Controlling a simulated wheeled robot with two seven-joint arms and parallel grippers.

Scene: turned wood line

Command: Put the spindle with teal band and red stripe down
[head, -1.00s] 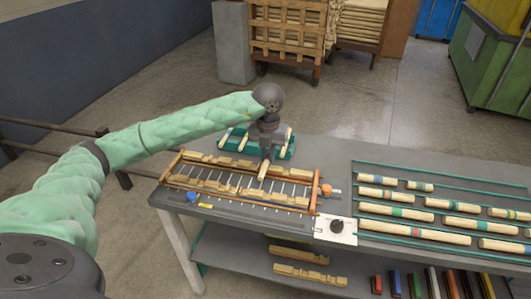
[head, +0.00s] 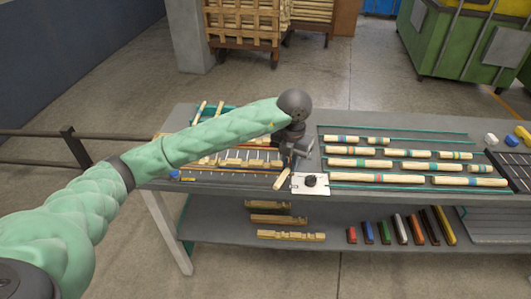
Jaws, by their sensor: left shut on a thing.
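My left gripper (head: 292,160) is shut on a pale wooden spindle (head: 281,180), which it holds tilted beside the white plate. Only the plain lower end of this spindle shows; no teal band or red stripe can be made out on it. It looks to be just above or at the right end of the rack; I cannot tell whether it touches anything. My left arm covers much of the rack (head: 232,174) with its notched wooden bars. My right gripper is out of view.
A white plate (head: 322,190) with a black knob (head: 310,180) lies at the bench's front edge. To its right, several banded spindles (head: 383,177) lie in rows between green rails. Notched blocks (head: 290,236) and coloured sticks (head: 400,229) are on the lower shelf. Bare bench shows behind the rails.

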